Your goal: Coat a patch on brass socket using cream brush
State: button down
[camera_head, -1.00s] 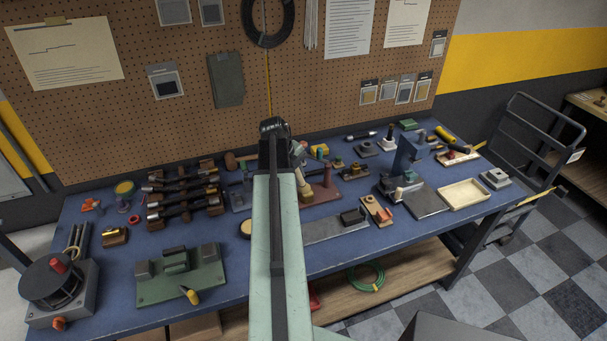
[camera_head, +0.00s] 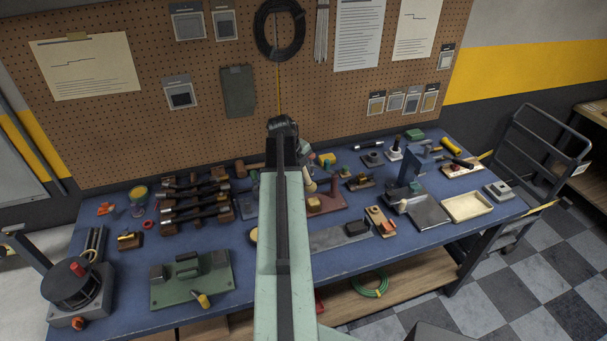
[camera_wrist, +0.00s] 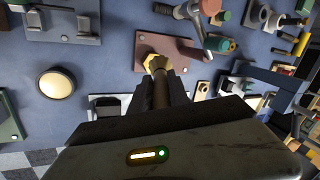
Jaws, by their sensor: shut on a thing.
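My gripper (camera_wrist: 160,95) is shut on the cream brush (camera_wrist: 158,66), seen in the wrist view with its brown handle between the fingers and its pale head pointing away from me. The brush also shows beside my arm in the head view (camera_head: 309,183). A brass-coloured block, seemingly the brass socket (camera_head: 314,204), sits on a maroon plate (camera_head: 334,199). In the wrist view the socket (camera_wrist: 147,50) lies just beyond the brush head and is partly covered by it. I cannot tell whether they touch. My arm hides most of my gripper in the head view.
A round cream-topped piece (camera_wrist: 57,83) lies to the left. A green fixture (camera_head: 190,280), a rack of dark tools (camera_head: 192,203) and a cream tray (camera_head: 468,207) occupy the blue bench.

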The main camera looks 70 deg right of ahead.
jog(key=shift+f, duration=0.1)
notch_tip(320, 180, up, 3)
jog(key=p, duration=0.3)
